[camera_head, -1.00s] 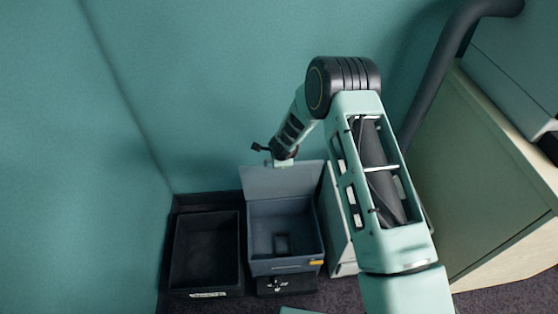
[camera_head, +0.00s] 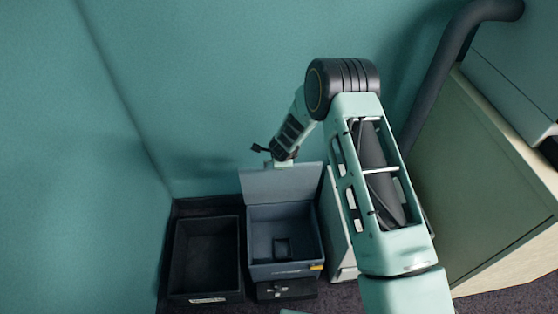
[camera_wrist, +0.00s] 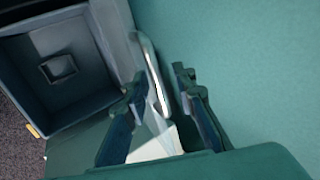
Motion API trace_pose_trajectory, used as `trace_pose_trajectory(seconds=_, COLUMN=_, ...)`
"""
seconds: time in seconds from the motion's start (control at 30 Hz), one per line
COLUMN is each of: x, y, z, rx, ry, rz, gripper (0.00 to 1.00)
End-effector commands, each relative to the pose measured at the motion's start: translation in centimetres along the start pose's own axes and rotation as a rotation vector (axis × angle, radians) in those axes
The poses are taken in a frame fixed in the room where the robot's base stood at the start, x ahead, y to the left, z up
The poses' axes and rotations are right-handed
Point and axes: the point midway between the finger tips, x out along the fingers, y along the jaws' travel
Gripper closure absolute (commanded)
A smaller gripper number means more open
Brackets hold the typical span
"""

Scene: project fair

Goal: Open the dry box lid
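The dry box (camera_head: 312,236) is a blue-grey open-topped box near the bottom middle of the head view. Its lid (camera_head: 270,186) stands raised at the back edge, leaving the interior in view. My gripper (camera_head: 284,163) is at the top edge of the raised lid in the head view, its fingers largely hidden. In the wrist view, my gripper (camera_wrist: 160,82) has its two dark fingers apart. A pale curved handle or edge of the lid (camera_wrist: 152,72) passes between them. I cannot tell whether either finger touches it. The box interior (camera_wrist: 85,80) shows at upper left.
A small dark square item (camera_head: 282,248) lies on the box floor. A black open bin (camera_head: 178,262) stands close on the left. A pale panel (camera_head: 338,225) stands close on the right. A teal wall (camera_head: 220,90) rises behind, and a large cabinet (camera_head: 480,180) is at right.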

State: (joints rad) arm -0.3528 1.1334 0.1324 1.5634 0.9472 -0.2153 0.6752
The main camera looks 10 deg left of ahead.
Motion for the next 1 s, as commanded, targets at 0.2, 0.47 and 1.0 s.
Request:
trace_pose_trajectory(seconds=0.2, x=-0.4, y=0.2, z=0.2, rx=0.000, ry=-0.003, rz=0.003, gripper=0.75)
trace_pose_trajectory(seconds=0.47, x=-4.1, y=0.1, z=0.1, rx=0.001, ry=-0.003, rz=0.002, gripper=0.75)
trace_pose_trajectory(seconds=1.0, x=-11.6, y=0.0, z=0.0, rx=0.000, ry=0.000, rz=0.000, gripper=0.75)
